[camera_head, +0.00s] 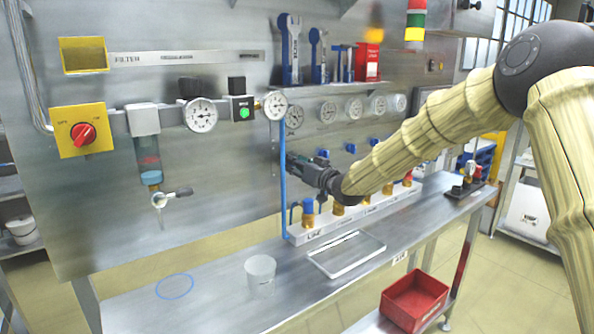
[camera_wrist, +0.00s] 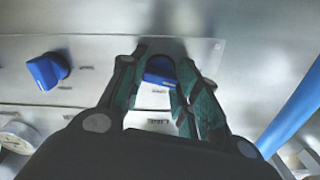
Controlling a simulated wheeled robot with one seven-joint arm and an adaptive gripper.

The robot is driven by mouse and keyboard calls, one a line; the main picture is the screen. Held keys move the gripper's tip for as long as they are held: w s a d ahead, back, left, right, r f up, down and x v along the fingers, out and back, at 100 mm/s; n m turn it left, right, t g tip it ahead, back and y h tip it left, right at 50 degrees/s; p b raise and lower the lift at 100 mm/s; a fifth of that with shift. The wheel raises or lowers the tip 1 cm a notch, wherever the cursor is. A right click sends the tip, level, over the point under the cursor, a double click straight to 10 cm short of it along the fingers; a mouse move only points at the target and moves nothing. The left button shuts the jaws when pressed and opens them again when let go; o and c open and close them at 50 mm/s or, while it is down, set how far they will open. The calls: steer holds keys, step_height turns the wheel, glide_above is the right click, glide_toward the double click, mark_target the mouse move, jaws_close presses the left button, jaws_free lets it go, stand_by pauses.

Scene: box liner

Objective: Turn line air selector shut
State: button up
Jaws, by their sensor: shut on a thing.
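My gripper (camera_head: 322,165) is at the back panel, just right of the vertical blue tube. In the wrist view my gripper (camera_wrist: 162,74) has its two green-padded fingers on either side of a blue selector knob (camera_wrist: 160,67), shut on it. The fingers cover the knob's sides, and the plate markings around it are too small to read. In the head view this knob is mostly hidden by my gripper. A neighbouring blue knob (camera_wrist: 47,70) stands free to the left in the wrist view, turned at a slant. More blue knobs (camera_head: 350,148) run to the right in the head view.
The blue tube (camera_head: 283,185) runs close beside my gripper. Gauges (camera_head: 294,117) sit above, and a white manifold (camera_head: 300,236) with blue, yellow and red fittings lies below. A clear tray (camera_head: 347,254) and a cup (camera_head: 260,272) stand on the bench.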

steer(key=shift+f+n+b, duration=0.15)
steer(key=shift+n+b, duration=0.4)
steer(key=shift+n, duration=0.95)
steer(key=o, duration=1)
steer(key=v, duration=1.2)
steer(key=shift+r, duration=0.2)
